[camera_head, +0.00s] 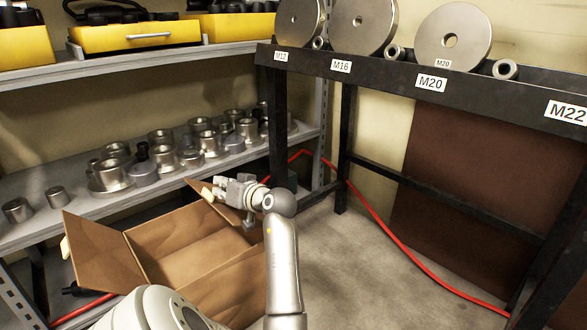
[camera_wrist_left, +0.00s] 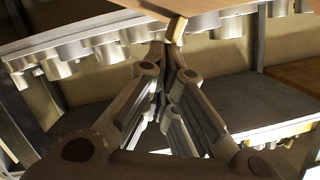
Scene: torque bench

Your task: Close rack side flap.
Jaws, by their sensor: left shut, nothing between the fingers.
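An open brown cardboard box (camera_head: 185,243) stands on the floor in front of the grey shelf rack. One flap (camera_head: 92,252) sticks up and out at its left. Another flap (camera_head: 207,206) shows at the far right side, partly hidden by my left gripper (camera_head: 208,188). My left gripper is shut and empty, with its fingers pointing left at that far right flap. In the left wrist view, the shut fingertips (camera_wrist_left: 168,55) are just below a brown panel edge (camera_wrist_left: 177,28); I cannot tell whether they touch. My right gripper is not in view.
The grey shelf (camera_head: 75,208) behind the box holds several metal sockets. Yellow cases (camera_head: 135,35) sit above. A black rack (camera_head: 400,75) with metal discs and size labels stands right. A red hose (camera_head: 395,243) crosses the floor.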

